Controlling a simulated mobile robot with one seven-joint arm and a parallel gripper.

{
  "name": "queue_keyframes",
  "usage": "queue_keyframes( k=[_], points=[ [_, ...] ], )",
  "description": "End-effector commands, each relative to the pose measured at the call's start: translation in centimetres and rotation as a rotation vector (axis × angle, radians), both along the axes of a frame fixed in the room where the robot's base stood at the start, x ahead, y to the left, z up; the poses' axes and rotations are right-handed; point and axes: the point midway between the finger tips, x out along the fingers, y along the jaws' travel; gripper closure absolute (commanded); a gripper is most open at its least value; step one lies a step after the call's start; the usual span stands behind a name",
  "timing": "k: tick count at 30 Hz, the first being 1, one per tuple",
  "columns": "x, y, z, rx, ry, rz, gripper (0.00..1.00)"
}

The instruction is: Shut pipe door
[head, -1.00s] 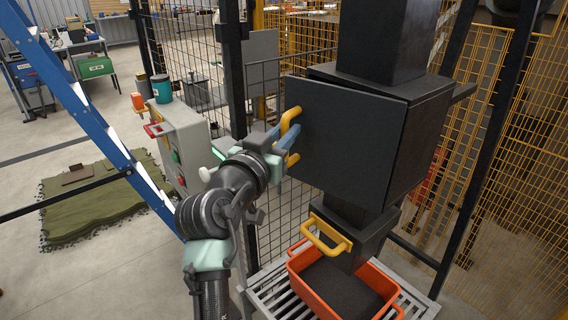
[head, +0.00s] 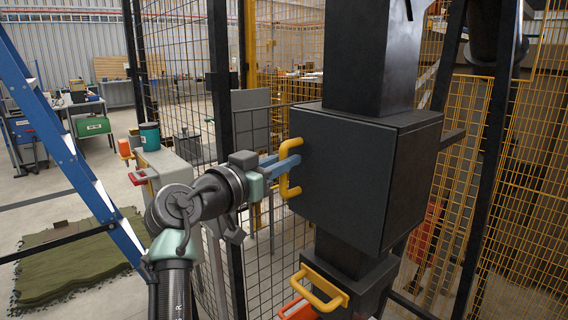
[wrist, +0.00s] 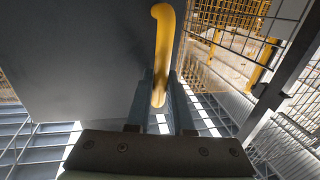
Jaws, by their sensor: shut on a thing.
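The pipe door (head: 345,175) is a dark flat panel on the front of a black box (head: 418,170) in the vertical pipe. It sits flush against the box, with no clear gap visible along its top or right edge. Its yellow bar handle (head: 285,190) is on the left side. My gripper (head: 284,164) reaches in from the left with its blue-grey fingers shut on the handle. In the wrist view, the handle (wrist: 165,40) runs down between the two fingers, beside the grey door face (wrist: 85,60).
A second yellow handle (head: 320,290) is on the lower pipe section, above a mostly cut-off orange bin. A blue ladder (head: 75,150) and a grey control box (head: 165,168) stand left. Mesh fencing (head: 270,220) is close behind the pipe.

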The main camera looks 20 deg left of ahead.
Motion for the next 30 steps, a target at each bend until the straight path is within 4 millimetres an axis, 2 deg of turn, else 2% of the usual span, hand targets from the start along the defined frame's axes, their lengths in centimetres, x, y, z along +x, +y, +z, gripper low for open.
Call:
queue_keyframes(
  k=[3, 4, 6, 14, 19, 23, 30],
  points=[
    [0.1, -0.2, -0.1, 0.001, 0.003, -0.001, 1.0],
    [0.1, -0.2, -0.1, 0.001, 0.003, -0.001, 0.77],
    [0.1, -0.2, -0.1, 0.001, 0.002, -0.001, 0.68],
    [0.0, -0.1, 0.0, 0.0, 0.0, 0.0, 0.68],
    [-1.0, 0.4, -0.1, -0.001, -0.002, 0.002, 0.68],
    [-3.0, 1.1, -0.2, 0.0, -0.002, 0.004, 0.68],
    [-8.1, 2.9, -0.3, 0.002, -0.002, 0.004, 0.68]
  ],
)
